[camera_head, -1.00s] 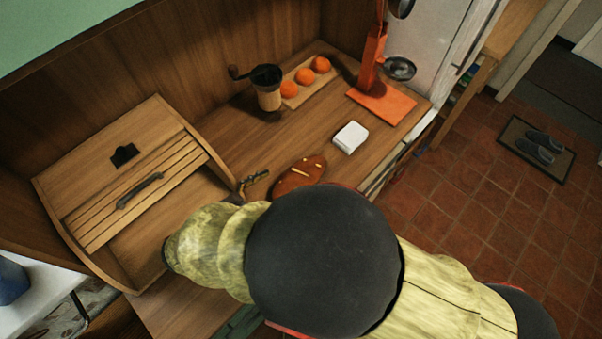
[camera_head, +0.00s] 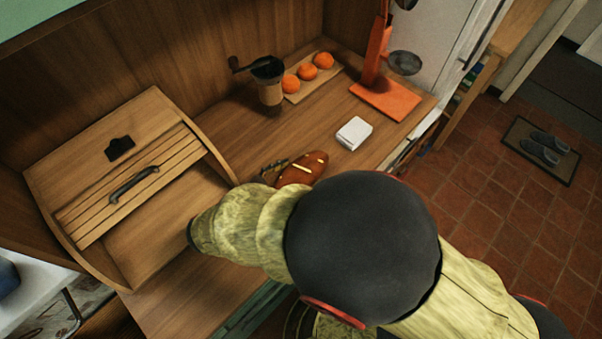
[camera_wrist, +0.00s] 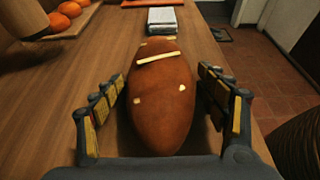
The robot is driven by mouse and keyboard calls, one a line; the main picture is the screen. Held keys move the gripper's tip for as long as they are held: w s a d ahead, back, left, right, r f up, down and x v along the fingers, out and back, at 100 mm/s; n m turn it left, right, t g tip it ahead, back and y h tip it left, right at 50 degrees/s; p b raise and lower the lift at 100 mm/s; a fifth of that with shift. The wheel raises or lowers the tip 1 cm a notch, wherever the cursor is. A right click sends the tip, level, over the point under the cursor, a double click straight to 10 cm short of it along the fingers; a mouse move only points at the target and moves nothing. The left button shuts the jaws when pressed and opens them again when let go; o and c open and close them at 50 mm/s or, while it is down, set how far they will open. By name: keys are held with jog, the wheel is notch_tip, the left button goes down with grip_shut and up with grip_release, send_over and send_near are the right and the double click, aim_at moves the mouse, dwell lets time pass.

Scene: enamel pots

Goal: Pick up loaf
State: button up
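The loaf (camera_head: 301,170) is brown and oval with pale strips on top. It lies on the wooden counter, partly hidden behind my arm in the head view. In the wrist view the loaf (camera_wrist: 160,98) lies lengthwise between the two fingers of my gripper (camera_wrist: 161,100). The fingers are spread, one on each side, with a visible gap to the loaf on both sides. In the head view only a small part of my gripper (camera_head: 270,172) shows, at the loaf's left end.
A white block (camera_head: 353,133) lies beyond the loaf. A grinder (camera_head: 269,82), oranges on a board (camera_head: 333,83) and an orange stand (camera_head: 388,99) are farther back. A wooden bread box (camera_head: 112,160) stands left. The counter edge drops to a tiled floor at right.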

jog(key=c, duration=1.2)
jog(key=shift+c, duration=0.3)
jog(key=shift+r, duration=0.1)
